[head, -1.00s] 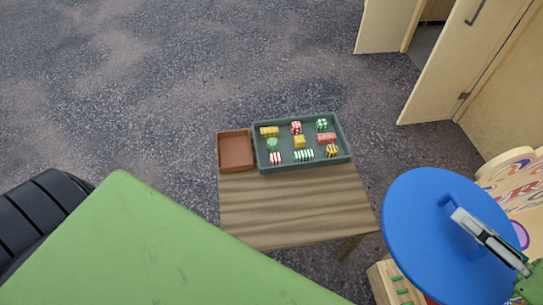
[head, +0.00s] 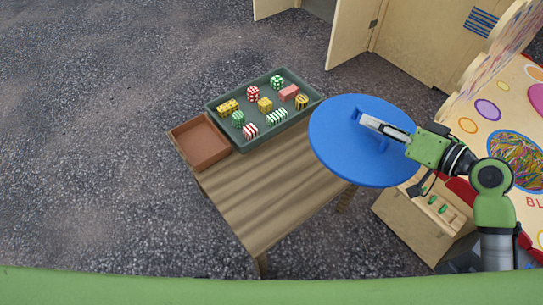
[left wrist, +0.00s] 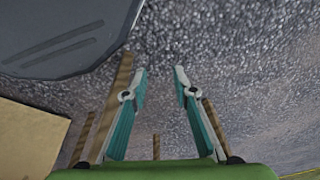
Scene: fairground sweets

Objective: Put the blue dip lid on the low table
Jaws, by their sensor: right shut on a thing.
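The blue dip lid (head: 335,152) is a wide round disc with a raised handle on top. In the head view it hangs roughly level at the right end of the low table (head: 265,200), overlapping its right edge in the picture. My right gripper (head: 372,123) is shut on the lid's handle. The wooden table has a bare striped top in front of its trays. My left gripper (left wrist: 160,78) shows in the left wrist view, fingers apart with nothing between them, above asphalt.
A green tray (head: 239,144) of several striped and dotted sweets and an empty brown tray (head: 202,143) take up the table's far side. A wooden box (head: 411,221) and a decorated stall panel (head: 489,78) stand at right. Open asphalt lies to the left.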

